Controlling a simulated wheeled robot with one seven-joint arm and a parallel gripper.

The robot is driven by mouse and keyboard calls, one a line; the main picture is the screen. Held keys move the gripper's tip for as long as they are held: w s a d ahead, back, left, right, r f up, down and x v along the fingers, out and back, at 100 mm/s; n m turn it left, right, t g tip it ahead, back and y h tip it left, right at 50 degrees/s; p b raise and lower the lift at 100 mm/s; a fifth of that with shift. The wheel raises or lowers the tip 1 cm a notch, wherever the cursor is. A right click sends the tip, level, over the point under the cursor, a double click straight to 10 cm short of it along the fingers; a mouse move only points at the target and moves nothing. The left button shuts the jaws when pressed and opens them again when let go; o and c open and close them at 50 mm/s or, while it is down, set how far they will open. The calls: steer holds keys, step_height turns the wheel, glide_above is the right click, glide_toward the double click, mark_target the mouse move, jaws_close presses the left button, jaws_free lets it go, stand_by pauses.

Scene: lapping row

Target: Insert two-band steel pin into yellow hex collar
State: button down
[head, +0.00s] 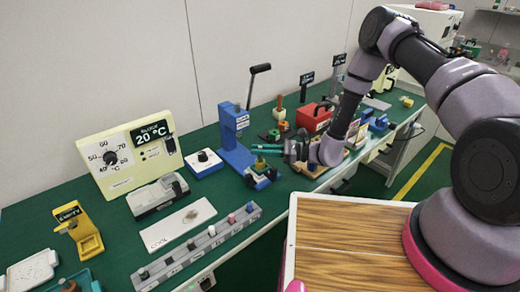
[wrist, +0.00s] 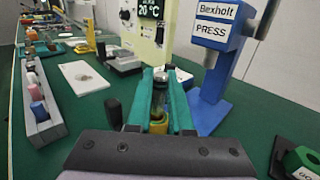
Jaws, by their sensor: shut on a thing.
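My gripper (head: 262,149) reaches in level from the right in the head view, beside the blue press. In the wrist view its two teal fingers (wrist: 163,82) are shut on the steel pin (wrist: 159,98), which stands about upright between them. The yellow hex collar (wrist: 158,125) shows just below the pin, partly hidden by the fingers and palm. In the head view the collar (head: 260,163) sits over a blue fixture, under the fingertips. I cannot tell whether the pin's lower end is inside the collar or only above it. The pin's bands are not clear.
The blue press (head: 236,140) with its lever stands close behind the fingers. A grey block rail (head: 205,243) with several pins, a white plate (head: 180,224) and a temperature unit (head: 130,155) lie to the left. A red box (head: 314,117) stands beyond the gripper. Green bench shows between them.

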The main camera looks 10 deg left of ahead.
steer(key=shift+f, duration=1.15)
steer(key=c, duration=0.7)
jaws_free()
steer(key=shift+c, duration=0.2)
steer(key=shift+d, duration=0.1)
steer(key=d, duration=1)
steer(key=shift+w+d, duration=0.3)
